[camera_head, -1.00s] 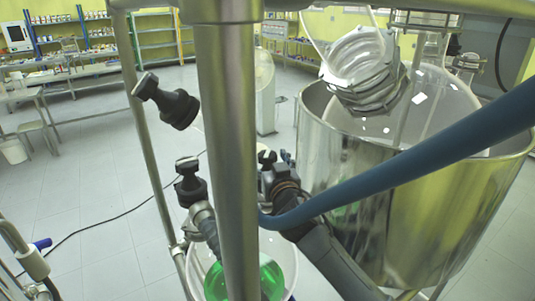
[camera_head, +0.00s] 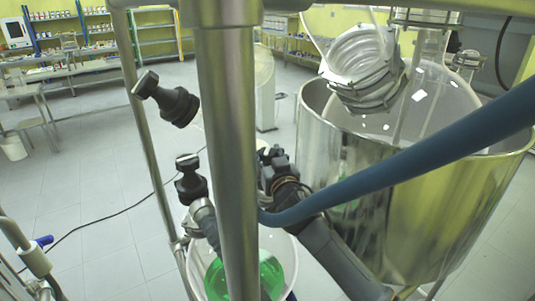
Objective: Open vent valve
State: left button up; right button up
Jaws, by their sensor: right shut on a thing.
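My right gripper (camera_head: 268,158) is at mid-picture, just right of the thick steel post, its arm coming up from the lower right. It is shut on a small part, most likely the vent valve, which the post and fingers largely hide. I cannot make out the valve handle's angle. Below it stands a round glass vessel (camera_head: 289,262) with green liquid. Two black knobs, an upper one (camera_head: 178,107) and a lower one (camera_head: 190,188), sit left of the post, apart from my gripper. My left gripper is not in view.
The steel post (camera_head: 228,120) cuts through the middle of the view. A thick blue hose (camera_head: 420,155) crosses in front of my right arm. A large metal vessel (camera_head: 440,210) with a glass coil (camera_head: 365,70) above it fills the right side. Open floor lies left.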

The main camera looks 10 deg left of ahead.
jog(key=n+g+y+p, duration=0.1)
jog(key=y+p, duration=0.1)
jog(key=n+g+y+p, duration=0.2)
jog(key=p, duration=0.1)
jog(key=shift+r+n+y, duration=0.2)
jog(key=shift+n+y, duration=0.1)
jog(key=shift+n+g+y+p, duration=0.3)
jog(key=shift+n+g+p, duration=0.1)
jog(key=shift+g, duration=0.1)
jog(key=shift+f+n+g+y, duration=0.2)
jog(key=shift+n+g+y, duration=0.5)
jog(key=shift+g, duration=0.2)
jog(key=shift+w+f+n+g+y+b, duration=0.15)
jog(key=shift+n+g+y+b, duration=0.25)
jog(key=shift+n+g+b, duration=0.3)
jog(key=n+g+b, duration=0.1)
jog(key=g+b, duration=0.1)
jog(key=b, duration=0.2)
jog(key=n+g+y+b, duration=0.1)
jog(key=n+g+b, duration=0.1)
jog(key=g+b, duration=0.1)
jog(key=n+g+y+b, duration=0.1)
jog(key=g+b, duration=0.1)
jog(key=b, duration=0.3)
jog(key=shift+w+r+n+b, duration=0.15)
jog(key=shift+r+n+b, duration=0.15)
jog(key=shift+r+b, duration=0.1)
jog(key=shift+g+b, duration=0.6)
jog(key=shift+b, duration=0.4)
jog(key=shift+f, duration=0.2)
